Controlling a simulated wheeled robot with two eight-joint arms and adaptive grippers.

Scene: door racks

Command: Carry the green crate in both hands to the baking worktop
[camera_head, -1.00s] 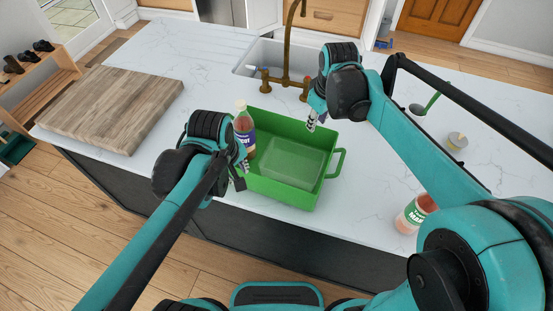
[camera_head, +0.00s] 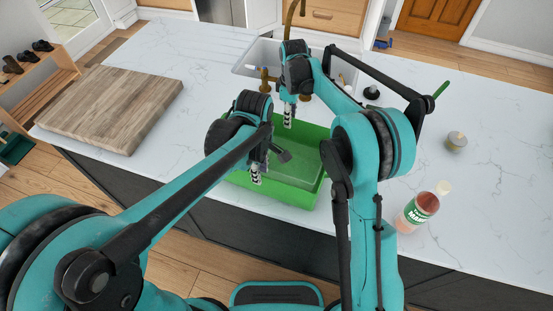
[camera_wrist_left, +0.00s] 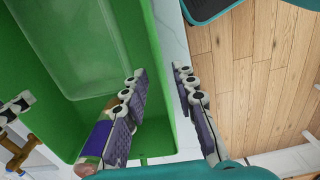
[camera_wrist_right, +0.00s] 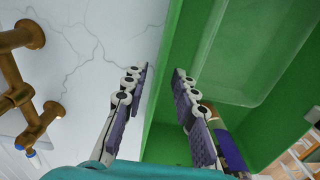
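The green crate (camera_head: 285,192) stands on the white marble counter, partly hidden by my arms. My left gripper (camera_head: 262,172) is at its near long side. In the left wrist view the open fingers (camera_wrist_left: 163,100) lie on either side of the crate's wall. My right gripper (camera_head: 289,115) is at the far long side. In the right wrist view its open fingers (camera_wrist_right: 160,95) also lie on either side of a crate wall. How deep the fingers reach is unclear. A bottle with a purple label (camera_wrist_left: 98,138) is inside the crate, hidden in the head view. I cannot identify the baking worktop.
A wooden board (camera_head: 115,105) lies on the counter at left. A sink with a brass tap (camera_head: 294,14) is behind the crate. A sauce bottle (camera_head: 418,213) and a small jar (camera_head: 456,141) stand at right. Clear counter lies between board and crate.

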